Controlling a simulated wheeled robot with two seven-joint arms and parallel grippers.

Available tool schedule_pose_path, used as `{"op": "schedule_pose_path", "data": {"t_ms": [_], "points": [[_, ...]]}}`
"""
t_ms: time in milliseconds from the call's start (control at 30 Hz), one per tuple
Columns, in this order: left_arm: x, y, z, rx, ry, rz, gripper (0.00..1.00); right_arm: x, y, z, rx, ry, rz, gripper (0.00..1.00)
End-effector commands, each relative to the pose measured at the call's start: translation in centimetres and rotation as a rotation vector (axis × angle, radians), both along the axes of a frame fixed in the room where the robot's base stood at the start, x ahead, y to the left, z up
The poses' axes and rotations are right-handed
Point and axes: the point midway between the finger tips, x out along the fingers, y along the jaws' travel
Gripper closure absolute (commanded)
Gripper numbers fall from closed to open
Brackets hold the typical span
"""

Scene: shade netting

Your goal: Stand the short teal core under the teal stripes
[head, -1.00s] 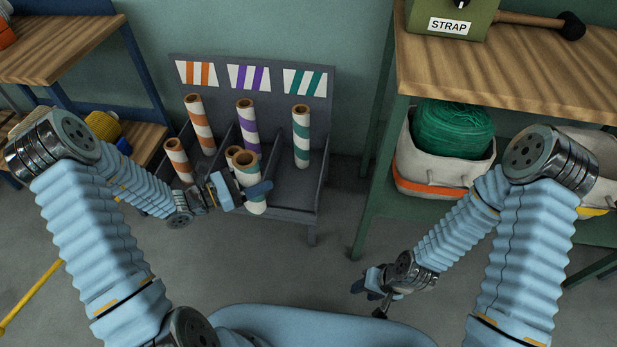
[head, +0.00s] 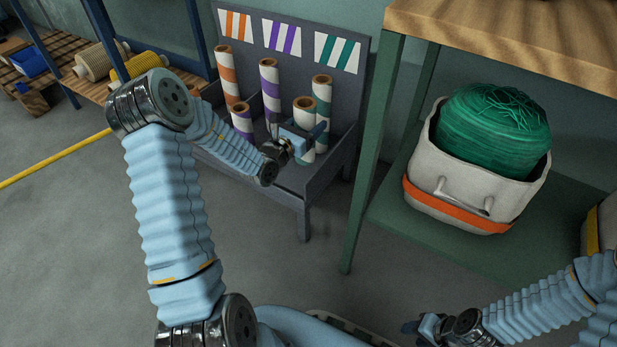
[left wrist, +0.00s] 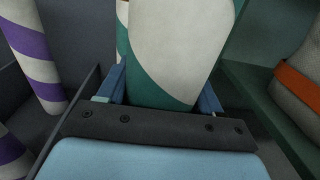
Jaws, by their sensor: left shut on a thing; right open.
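The short teal core (head: 304,116), white with teal stripes, is held upright by my left gripper (head: 306,135). It is in front of the tall teal core (head: 321,95), on the side of the rack below the teal stripes (head: 338,51). In the left wrist view the short teal core (left wrist: 168,50) fills the space between the two fingers. My right gripper (head: 424,329) is empty and open, low at the bottom of the head view.
The rack (head: 285,185) has dividers. A tall purple core (head: 270,88) and a short purple core (head: 242,120) stand left of the teal ones, then a tall orange core (head: 226,72). A green shelf post (head: 370,150) and a bin (head: 465,185) of green netting are close on the right.

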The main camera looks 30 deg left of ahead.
Motion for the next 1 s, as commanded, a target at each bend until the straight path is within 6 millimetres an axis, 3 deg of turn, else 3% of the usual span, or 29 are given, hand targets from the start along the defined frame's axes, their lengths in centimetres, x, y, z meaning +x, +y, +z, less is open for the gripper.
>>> {"op": "schedule_pose_path", "data": {"t_ms": [33, 200, 333, 567, 700, 1000], "points": [[0.2, 0.4, -0.8, 0.000, -0.003, 0.022, 0.74, 0.0, -0.1, -1.1, -0.001, 0.000, -0.001, 0.57], [0.4, 1.1, -3.2, -0.002, 0.001, 0.057, 0.74, 0.1, -0.1, -2.1, -0.001, -0.002, -0.004, 0.57], [0.4, 1.1, -5.7, -0.002, 0.001, 0.058, 0.74, 0.1, -0.1, -2.7, -0.003, -0.004, -0.005, 0.57], [0.4, 1.1, -7.9, -0.001, -0.001, 0.057, 0.74, 0.2, -0.2, -3.3, -0.003, -0.006, -0.006, 0.57], [0.4, 1.0, -10.3, -0.001, 0.001, 0.056, 0.74, 0.2, -0.2, -4.1, -0.003, -0.007, -0.007, 0.57], [0.4, 1.0, -10.7, 0.000, -0.002, 0.056, 0.74, 0.2, -0.2, -4.1, -0.003, -0.008, -0.007, 0.57]]}}
